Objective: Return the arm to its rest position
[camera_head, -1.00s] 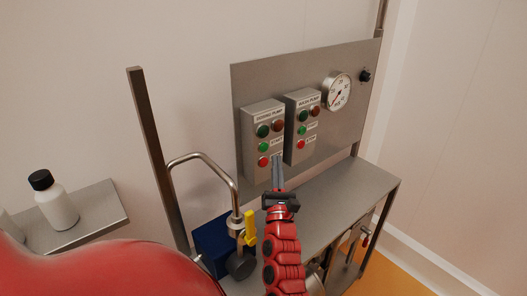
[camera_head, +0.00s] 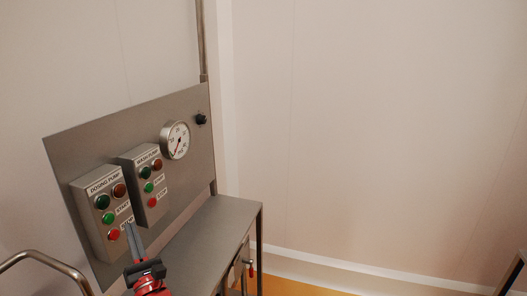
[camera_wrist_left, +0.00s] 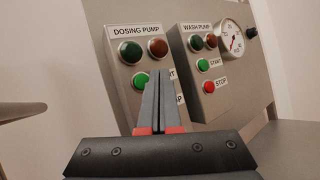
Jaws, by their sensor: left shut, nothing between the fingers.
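My left gripper (camera_head: 133,240) is low in the head view, in front of the dosing pump box (camera_head: 103,214). Its two grey fingers are together and empty, pointing up toward the panel. In the left wrist view the closed fingers (camera_wrist_left: 160,95) overlap the lower part of the dosing pump box (camera_wrist_left: 122,50) and hide its red button and part of its labels. I cannot tell whether the fingertips touch the box. My right gripper is not in view.
The wash pump box (camera_head: 147,185), pressure gauge (camera_head: 175,140) and black knob (camera_head: 200,119) are on the steel panel (camera_head: 90,145). A steel bench top (camera_head: 215,225) lies below. A bent steel pipe (camera_head: 45,258) stands at lower left. Open floor and bare wall lie to the right.

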